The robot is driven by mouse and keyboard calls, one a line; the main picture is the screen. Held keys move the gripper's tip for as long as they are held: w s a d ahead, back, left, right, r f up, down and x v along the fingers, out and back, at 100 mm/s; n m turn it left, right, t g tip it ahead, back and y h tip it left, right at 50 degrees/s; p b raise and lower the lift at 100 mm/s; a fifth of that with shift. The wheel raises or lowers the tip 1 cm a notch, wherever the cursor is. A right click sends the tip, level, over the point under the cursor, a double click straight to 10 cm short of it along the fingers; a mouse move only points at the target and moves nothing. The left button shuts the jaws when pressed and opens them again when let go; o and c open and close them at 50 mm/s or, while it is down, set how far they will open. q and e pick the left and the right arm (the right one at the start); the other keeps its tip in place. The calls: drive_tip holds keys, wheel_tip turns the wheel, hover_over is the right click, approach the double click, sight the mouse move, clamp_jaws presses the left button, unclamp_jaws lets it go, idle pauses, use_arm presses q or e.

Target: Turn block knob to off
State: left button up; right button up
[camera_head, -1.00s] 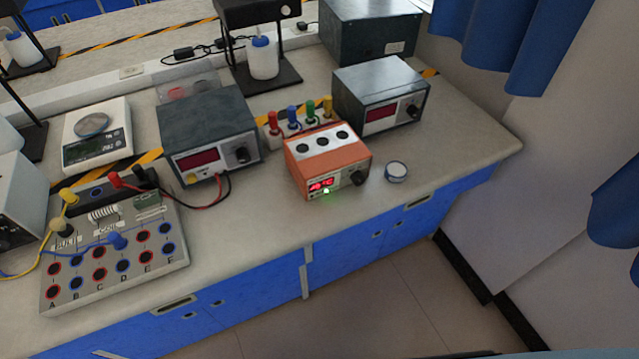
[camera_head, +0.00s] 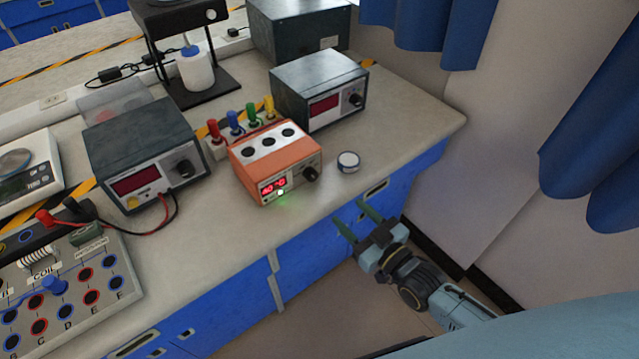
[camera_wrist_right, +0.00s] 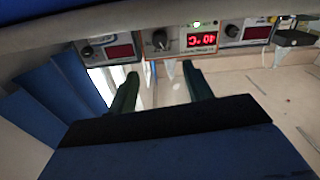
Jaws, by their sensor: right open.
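The orange block heater (camera_head: 270,158) stands near the bench's front edge in the head view, with holes in its pale top and a lit red display reading about 40 °C. Its black knob (camera_head: 311,174) is on the front face, right of the display. A green light glows below the display. In the right wrist view the knob (camera_wrist_right: 160,40) and display show upside down, ahead of the fingers. My right gripper (camera_head: 358,221) is open and empty, in front of the bench edge, apart from the knob and lower right of it. My left gripper is not in view.
Grey power supplies (camera_head: 142,150) and (camera_head: 318,88) flank the heater. A small round white-lidded container (camera_head: 348,162) sits right of the knob. Coloured plugs (camera_head: 240,122) stand behind. A coil board (camera_head: 70,290) is at lower left.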

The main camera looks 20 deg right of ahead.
sight(314, 178)
drive_tip(key=b+x, duration=0.1)
drive_tip(key=x, duration=1)
drive_tip(key=shift+w+f, duration=0.1)
drive_tip(key=shift+w+a, duration=0.2)
drive_tip(key=shift+w, duration=0.3)
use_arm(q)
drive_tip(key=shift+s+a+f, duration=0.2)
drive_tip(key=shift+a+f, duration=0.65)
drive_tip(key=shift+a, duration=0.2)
use_arm(e)
drive_tip(key=shift+c, duration=0.5)
drive_tip(key=c, duration=0.9)
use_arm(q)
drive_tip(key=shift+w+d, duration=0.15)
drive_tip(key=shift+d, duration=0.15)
use_arm(e)
drive_tip(key=shift+o, duration=0.2)
